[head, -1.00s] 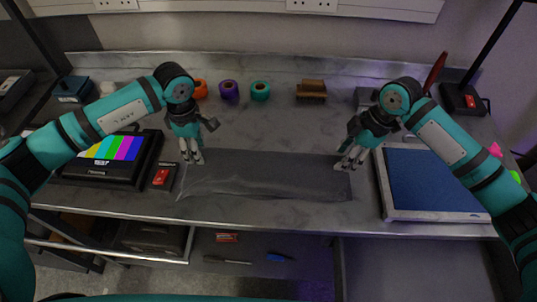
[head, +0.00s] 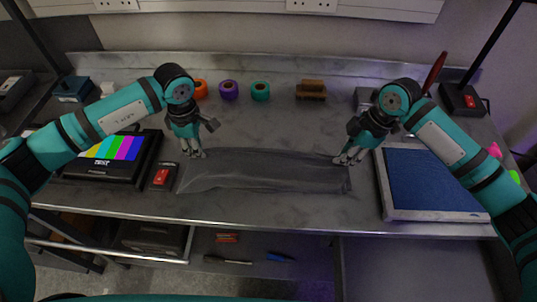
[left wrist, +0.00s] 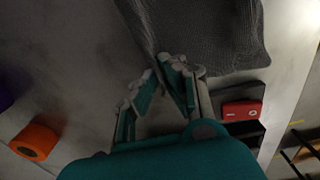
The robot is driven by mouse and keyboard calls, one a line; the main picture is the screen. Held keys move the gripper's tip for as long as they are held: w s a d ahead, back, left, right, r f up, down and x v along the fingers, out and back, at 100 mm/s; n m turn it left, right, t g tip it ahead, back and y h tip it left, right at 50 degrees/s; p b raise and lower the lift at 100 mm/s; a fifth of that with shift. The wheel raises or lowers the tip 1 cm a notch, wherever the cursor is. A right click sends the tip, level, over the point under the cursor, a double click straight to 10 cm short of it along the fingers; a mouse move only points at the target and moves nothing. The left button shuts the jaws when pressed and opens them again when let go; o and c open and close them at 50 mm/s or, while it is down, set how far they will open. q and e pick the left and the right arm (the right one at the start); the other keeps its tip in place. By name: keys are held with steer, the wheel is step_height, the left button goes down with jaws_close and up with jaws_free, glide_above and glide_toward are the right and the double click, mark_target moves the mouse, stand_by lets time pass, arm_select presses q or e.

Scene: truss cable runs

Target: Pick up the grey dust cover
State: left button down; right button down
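The grey dust cover (head: 265,176) is a soft dark sheet, spread wide across the front middle of the bench with folds along it. My left gripper (head: 196,154) is at its far left corner, its fingers drawn together on the edge. In the left wrist view the cover (left wrist: 205,35) reaches the fingertips of my left gripper (left wrist: 164,70). My right gripper (head: 345,160) is at the far right corner, its fingers drawn together on the edge there. The cloth between the fingertips is mostly hidden. The near edge of the cover lies low over the bench.
A monitor with colour bars (head: 108,152) and a red-switched box (head: 161,177) stand left of the cover. A blue-topped panel (head: 433,182) lies at right. An open drawer is below.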

arm_select(q)
steer(key=shift+s+f, duration=0.1)
arm_select(e)
steer(key=shift+s+f, duration=0.1)
